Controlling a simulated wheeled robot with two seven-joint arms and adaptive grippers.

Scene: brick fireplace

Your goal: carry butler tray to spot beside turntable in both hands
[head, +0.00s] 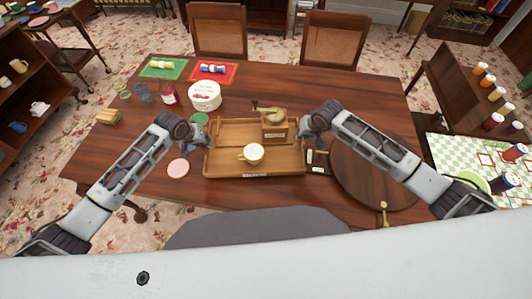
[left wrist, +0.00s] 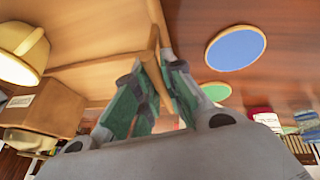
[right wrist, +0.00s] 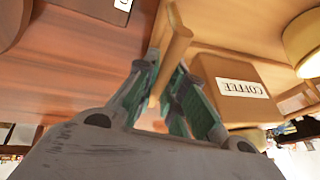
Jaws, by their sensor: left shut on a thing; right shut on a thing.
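The wooden butler tray (head: 225,165) is near the middle of the table, level, with a cream mug (head: 251,153) and a coffee grinder (head: 273,122) on it. My left gripper (head: 198,133) is shut on the tray's left wall, which shows between its fingers in the left wrist view (left wrist: 155,65). My right gripper (head: 306,127) is shut on the right wall, also seen in the right wrist view (right wrist: 172,50). The round dark wooden turntable (head: 375,175) lies to the right of the tray. I cannot tell whether the tray touches the table.
A pink coaster (head: 178,168) and a green coaster (head: 201,118) lie left of the tray; a blue disc (left wrist: 235,46) shows in the left wrist view. Small dark cards (head: 317,161) lie between tray and turntable. The back right table is clear.

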